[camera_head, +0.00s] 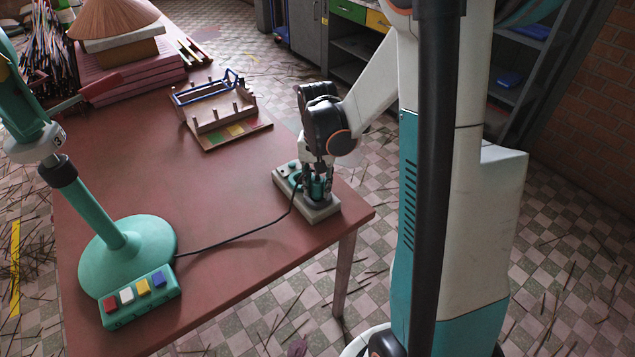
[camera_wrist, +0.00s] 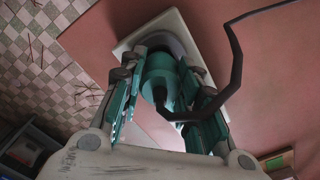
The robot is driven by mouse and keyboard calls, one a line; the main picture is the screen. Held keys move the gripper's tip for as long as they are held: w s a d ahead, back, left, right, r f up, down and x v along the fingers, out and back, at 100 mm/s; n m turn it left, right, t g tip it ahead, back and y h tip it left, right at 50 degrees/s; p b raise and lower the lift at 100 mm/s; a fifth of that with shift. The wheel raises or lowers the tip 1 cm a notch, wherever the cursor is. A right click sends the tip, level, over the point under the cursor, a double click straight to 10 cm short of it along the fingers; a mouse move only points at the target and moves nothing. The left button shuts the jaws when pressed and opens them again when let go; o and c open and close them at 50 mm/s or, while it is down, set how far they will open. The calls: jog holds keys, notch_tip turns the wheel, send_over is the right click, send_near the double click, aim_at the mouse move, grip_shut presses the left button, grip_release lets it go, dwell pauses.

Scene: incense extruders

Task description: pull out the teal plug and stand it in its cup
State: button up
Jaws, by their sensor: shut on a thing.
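The teal plug (camera_wrist: 158,72) is a short round body with a black cable (camera_wrist: 238,55) from its back end. My gripper (camera_head: 317,182) is shut on it, with one teal-padded finger on each side; the gripper also shows in the wrist view (camera_wrist: 165,85). Both are over a pale grey block (camera_head: 321,213) near the table's right edge. A dark grey ring (camera_wrist: 182,40) on the block surrounds the far end of the plug. I cannot tell how deep the plug sits.
The cable (camera_head: 238,238) runs across the red-brown table (camera_head: 140,150) to a teal stand (camera_head: 128,250) with coloured buttons. A wooden rack (camera_head: 222,112) stands behind the block. Stacked pink boards (camera_head: 130,85) and incense bundles are farther back. The table's middle is clear.

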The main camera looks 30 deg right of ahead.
aim_at(317, 179)
jog(key=shift+f+b, duration=0.55)
jog(key=shift+f, duration=0.1)
jog(key=o, duration=1.1)
jog(key=shift+o, duration=0.2)
jog(key=shift+r, duration=0.15)
notch_tip(317, 179, up, 12)
jog(key=shift+f, duration=0.1)
jog(key=shift+w, duration=0.1)
